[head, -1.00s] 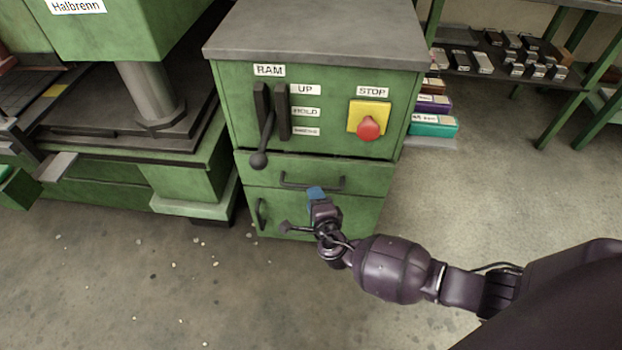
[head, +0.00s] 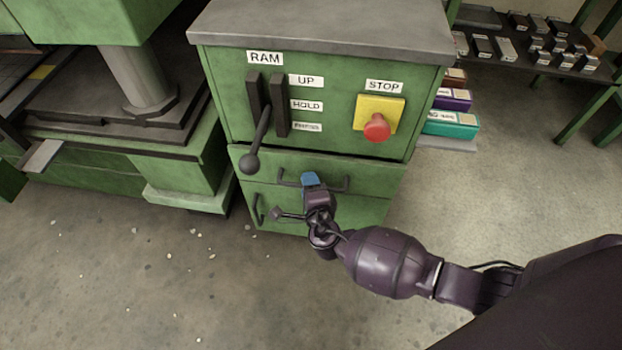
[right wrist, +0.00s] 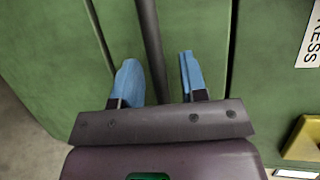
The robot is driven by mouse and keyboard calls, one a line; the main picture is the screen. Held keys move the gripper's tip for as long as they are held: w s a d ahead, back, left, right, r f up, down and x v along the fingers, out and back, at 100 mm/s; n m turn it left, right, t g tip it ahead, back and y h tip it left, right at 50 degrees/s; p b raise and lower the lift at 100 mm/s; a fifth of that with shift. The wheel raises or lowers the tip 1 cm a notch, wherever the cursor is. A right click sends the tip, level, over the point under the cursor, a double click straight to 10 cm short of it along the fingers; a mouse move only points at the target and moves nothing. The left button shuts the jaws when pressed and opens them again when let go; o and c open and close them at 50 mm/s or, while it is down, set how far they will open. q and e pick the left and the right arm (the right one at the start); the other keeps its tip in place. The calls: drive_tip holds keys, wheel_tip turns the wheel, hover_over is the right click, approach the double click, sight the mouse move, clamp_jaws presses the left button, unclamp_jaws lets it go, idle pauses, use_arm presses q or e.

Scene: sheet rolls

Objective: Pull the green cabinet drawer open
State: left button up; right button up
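The green cabinet drawer (head: 373,178) is the upper front under the control panel and looks shut, flush with the cabinet. Its dark bar handle (head: 341,186) runs across the front. My right gripper (head: 310,180) has blue fingertips and is at the left-middle part of the handle, hiding some of it. In the right wrist view the gripper (right wrist: 160,80) is open, and the dark handle bar (right wrist: 149,40) passes between the two fingers with gaps on both sides. My left gripper is not in view.
The cabinet (head: 225,95) carries a ram lever (head: 258,140) and a red stop button (head: 377,127) above the drawer. A lower door (head: 345,208) with a handle is below. A press (head: 150,85) stands left, and shelves (head: 540,60) right. The floor in front is free.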

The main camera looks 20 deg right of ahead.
drive_tip(key=shift+c, duration=0.4)
clamp_jaws()
